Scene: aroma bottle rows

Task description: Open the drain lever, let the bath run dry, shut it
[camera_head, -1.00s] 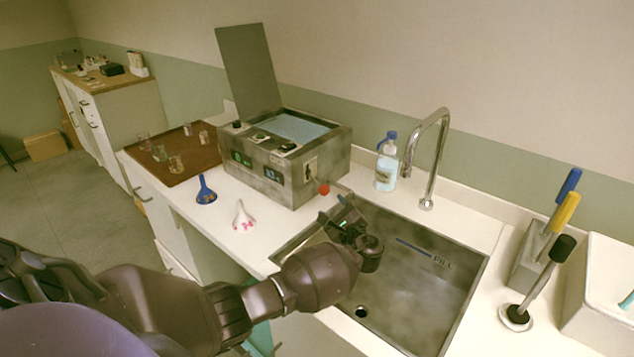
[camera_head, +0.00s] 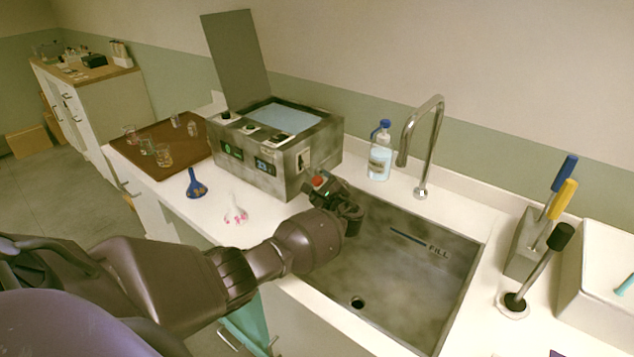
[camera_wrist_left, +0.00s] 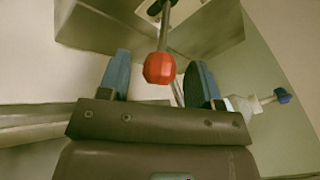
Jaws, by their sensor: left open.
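The water bath (camera_head: 262,178) is a grey metal box on the counter with its lid raised and pale blue water (camera_head: 285,118) inside. Its drain lever has a red knob (camera_head: 318,181) on the side facing the sink. In the left wrist view the red knob (camera_wrist_left: 159,68) hangs on a metal rod between the two blue fingers, with space on both sides. My left gripper (camera_head: 326,188) is open at the knob, over the sink's left edge. The right gripper is not in view.
The steel sink (camera_head: 400,290) with a drain hole lies right of the bath. A tap (camera_head: 430,150) and a blue-capped bottle (camera_head: 379,155) stand behind. Brushes stand at the right.

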